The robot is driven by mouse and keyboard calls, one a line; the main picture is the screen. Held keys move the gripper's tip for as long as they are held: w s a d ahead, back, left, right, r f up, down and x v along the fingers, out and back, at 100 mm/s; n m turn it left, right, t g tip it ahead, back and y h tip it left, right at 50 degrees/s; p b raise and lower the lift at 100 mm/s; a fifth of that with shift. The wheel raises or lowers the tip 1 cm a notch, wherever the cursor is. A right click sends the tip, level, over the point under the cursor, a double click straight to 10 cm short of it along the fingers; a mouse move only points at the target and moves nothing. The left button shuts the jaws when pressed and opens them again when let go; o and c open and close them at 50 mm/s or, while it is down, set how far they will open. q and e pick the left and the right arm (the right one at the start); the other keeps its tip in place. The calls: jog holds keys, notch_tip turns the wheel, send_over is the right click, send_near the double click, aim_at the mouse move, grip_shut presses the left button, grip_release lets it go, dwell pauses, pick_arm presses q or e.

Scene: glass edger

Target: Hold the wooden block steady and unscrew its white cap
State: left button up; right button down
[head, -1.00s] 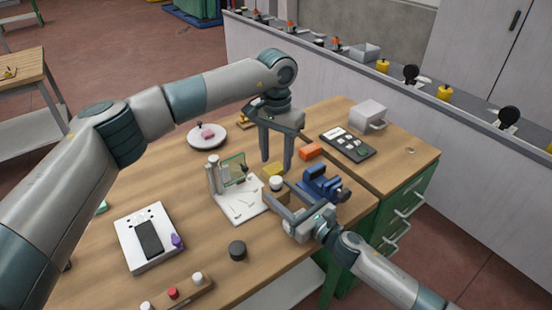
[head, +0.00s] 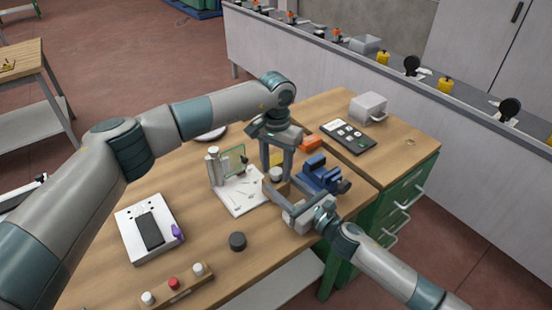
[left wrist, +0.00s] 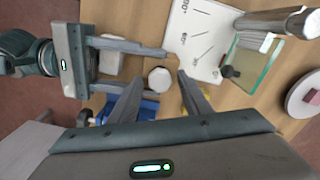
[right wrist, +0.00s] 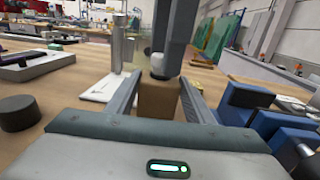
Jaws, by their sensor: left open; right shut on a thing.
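The wooden block (right wrist: 158,98) stands upright on the bench between the fingers of my right gripper (right wrist: 160,95), which is shut on it. Its white cap (right wrist: 158,66) sits on top, and shows in the head view (head: 277,174) and left wrist view (left wrist: 159,79). My left gripper (head: 276,170) points down over the cap, open, with its fingers apart on either side of it. In the left wrist view the cap lies between my left fingertips (left wrist: 158,85). No contact between those fingers and the cap can be made out. The block is mostly hidden by both grippers in the head view.
A blue vise (head: 322,176) stands close right of the block. A white angle plate with a glass pane (head: 240,200) is close left. A black puck (head: 237,241) lies in front. An orange block (head: 311,143) lies behind. The bench's front right is clear.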

pick_arm(q)
jog(key=shift+f, duration=0.35)
jog(key=c, duration=1.1)
jog(key=shift+o, duration=0.2)
jog(key=n, duration=0.3)
